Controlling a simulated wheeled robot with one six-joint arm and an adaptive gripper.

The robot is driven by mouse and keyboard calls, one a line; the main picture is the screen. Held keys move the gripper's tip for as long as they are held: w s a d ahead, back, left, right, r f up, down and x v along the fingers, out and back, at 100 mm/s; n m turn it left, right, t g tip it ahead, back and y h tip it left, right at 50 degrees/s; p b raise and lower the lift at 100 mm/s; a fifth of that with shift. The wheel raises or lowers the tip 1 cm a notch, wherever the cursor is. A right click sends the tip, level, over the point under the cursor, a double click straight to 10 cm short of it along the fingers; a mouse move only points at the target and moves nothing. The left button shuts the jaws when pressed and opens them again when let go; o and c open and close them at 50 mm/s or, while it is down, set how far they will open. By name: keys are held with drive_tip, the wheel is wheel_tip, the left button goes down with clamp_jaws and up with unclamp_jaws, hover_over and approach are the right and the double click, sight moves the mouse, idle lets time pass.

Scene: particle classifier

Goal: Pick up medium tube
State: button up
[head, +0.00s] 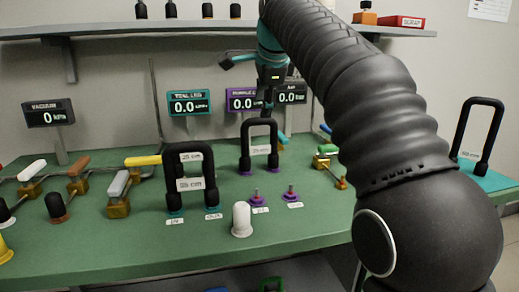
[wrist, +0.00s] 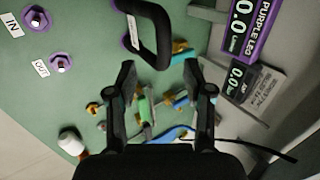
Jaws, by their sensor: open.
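Several black U-shaped tubes with white length labels are in the head view, the labels too small to read surely. One tube (head: 245,146) stands upright on purple fittings at the middle of the bench. It also shows in the wrist view (wrist: 163,40), just beyond my fingertips. Two tubes (head: 170,172) stand one behind the other on teal fittings to the left. A larger tube (head: 463,126) stands at the far right. I cannot tell which is the medium one. My gripper (wrist: 159,72) is open and empty above the bench; in the head view my arm partly hides it.
Two bare purple ports (head: 257,198) sit in front of the middle tube, with a white-capped cylinder (head: 241,219) beside them. Coloured-handled valves (head: 118,190) fill the left. Digital displays (head: 189,103) stand behind. The right tube rests on a teal mat (head: 490,180). The front right bench is clear.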

sight(258, 119)
drive_tip(key=shift+a+b+x, duration=0.15)
drive_tip(key=shift+b+x, duration=0.1)
drive_tip(key=shift+x, duration=1.9)
drive_tip(key=shift+a+b+x, duration=0.1)
drive_tip(key=shift+b+x, duration=0.1)
drive_tip(key=shift+x, duration=1.9)
drive_tip(key=shift+w+r, duration=0.1)
clamp_jaws()
